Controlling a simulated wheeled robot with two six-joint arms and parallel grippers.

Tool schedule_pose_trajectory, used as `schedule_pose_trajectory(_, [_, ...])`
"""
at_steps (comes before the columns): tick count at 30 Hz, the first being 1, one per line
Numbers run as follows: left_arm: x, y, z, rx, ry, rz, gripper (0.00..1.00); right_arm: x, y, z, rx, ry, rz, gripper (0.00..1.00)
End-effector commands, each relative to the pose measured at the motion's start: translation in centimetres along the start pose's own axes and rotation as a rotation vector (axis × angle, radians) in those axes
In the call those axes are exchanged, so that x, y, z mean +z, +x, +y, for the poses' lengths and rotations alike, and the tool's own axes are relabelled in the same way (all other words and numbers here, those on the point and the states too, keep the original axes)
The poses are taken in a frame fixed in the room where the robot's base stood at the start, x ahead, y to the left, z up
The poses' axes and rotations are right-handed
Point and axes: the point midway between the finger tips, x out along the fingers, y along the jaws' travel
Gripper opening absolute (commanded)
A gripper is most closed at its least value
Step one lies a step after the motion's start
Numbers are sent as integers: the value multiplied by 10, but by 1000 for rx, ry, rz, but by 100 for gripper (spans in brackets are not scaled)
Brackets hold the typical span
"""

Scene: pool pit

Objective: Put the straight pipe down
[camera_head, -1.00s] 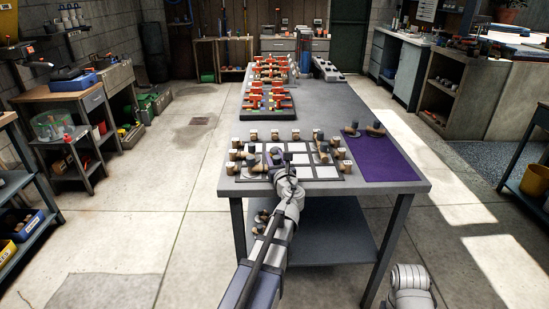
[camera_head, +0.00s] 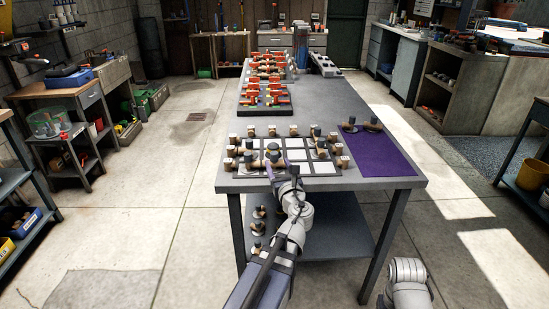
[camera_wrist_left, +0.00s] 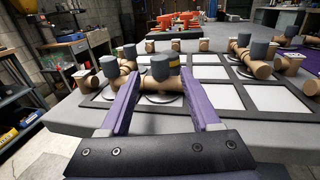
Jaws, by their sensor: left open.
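The straight pipe (camera_wrist_left: 168,88) seems to be the tan tube with a dark grey knob, lying on a grey disc on the board; other similar pieces make this unsure. In the head view it shows at the board's front-left part (camera_head: 273,159). The board (camera_head: 316,182) is dark-framed with white cells. My left gripper (camera_wrist_left: 155,92) is open, its two purple fingers apart on either side of the pipe's near side. In the head view my left gripper (camera_head: 279,173) is at the table's front edge, seen from behind. My right gripper is out of the frames.
Several tan pipe pieces (camera_head: 231,139) stand around the board. A purple mat (camera_head: 384,158) to the right holds pieces at its back edge. Red valves (camera_head: 265,88) stand farther back. A low shelf (camera_head: 345,235) holds more pieces.

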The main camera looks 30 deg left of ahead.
Motion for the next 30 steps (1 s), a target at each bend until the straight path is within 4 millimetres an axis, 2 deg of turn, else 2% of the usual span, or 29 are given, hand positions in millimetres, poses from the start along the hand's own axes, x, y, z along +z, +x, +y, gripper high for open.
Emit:
schedule_pose_trajectory(1, [0,-11,1,-3,0,0,64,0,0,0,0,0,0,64])
schedule_pose_trajectory(3, [0,-19,0,-1,0,0,64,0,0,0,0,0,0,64])
schedule_pose_trajectory(9, [0,-31,0,1,0,0,64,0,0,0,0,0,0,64])
schedule_pose_trajectory(30, [0,-32,-1,2,0,0,64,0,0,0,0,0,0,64])
